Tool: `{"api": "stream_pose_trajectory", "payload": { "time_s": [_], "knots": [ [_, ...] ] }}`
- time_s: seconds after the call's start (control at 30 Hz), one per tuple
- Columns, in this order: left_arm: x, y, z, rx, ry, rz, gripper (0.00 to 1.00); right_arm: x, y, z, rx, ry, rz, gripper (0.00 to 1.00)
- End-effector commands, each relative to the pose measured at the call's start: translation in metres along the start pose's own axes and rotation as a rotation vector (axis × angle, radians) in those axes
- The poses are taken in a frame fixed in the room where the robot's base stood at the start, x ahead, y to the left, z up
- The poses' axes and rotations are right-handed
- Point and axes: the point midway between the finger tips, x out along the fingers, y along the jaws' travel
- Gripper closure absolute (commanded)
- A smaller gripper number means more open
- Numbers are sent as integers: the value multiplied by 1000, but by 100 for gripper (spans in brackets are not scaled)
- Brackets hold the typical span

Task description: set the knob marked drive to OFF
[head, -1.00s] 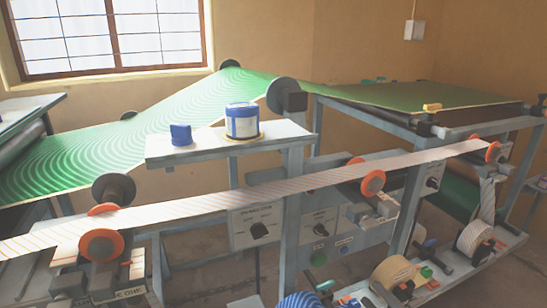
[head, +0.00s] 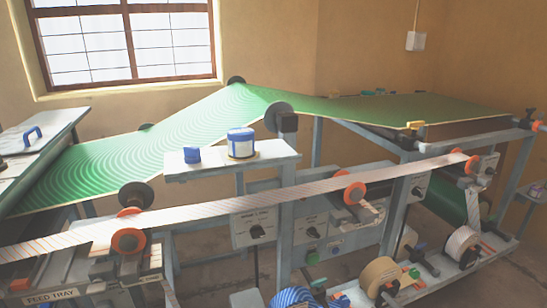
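Black knobs sit on white panels on the press's front. One knob (head: 256,232) is on the left panel, under a longer label. A second knob (head: 313,233) is on the middle panel, left of the striped web's middle rollers. A third knob (head: 417,191) is on a panel farther right. The labels and pointer positions are too small to read surely, so I cannot tell which is marked drive or how it is set. Neither of my grippers is in view.
A shelf (head: 205,170) holds a blue-and-white tin (head: 241,143) and a small blue item (head: 192,155).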

Motion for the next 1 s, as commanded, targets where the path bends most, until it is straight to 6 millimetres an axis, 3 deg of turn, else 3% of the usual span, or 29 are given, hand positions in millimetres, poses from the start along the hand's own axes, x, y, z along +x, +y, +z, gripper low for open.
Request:
{"api": "stream_pose_trajectory", "payload": {
  "time_s": [0.03, 0.17, 0.27, 0.37, 0.5, 0.6, 0.77, 1.0],
  "knots": [
    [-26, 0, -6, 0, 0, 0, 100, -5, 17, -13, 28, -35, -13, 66],
    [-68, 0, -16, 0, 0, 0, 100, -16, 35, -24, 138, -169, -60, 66],
    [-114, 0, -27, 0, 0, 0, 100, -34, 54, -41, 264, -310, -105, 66],
    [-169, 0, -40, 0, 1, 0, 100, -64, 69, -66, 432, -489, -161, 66],
    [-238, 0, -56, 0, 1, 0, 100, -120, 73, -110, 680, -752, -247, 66],
    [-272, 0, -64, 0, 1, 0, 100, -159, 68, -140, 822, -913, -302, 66],
    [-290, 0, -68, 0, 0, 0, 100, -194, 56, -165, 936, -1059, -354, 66],
    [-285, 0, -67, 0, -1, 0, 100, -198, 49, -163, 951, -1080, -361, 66]
  ]
}}
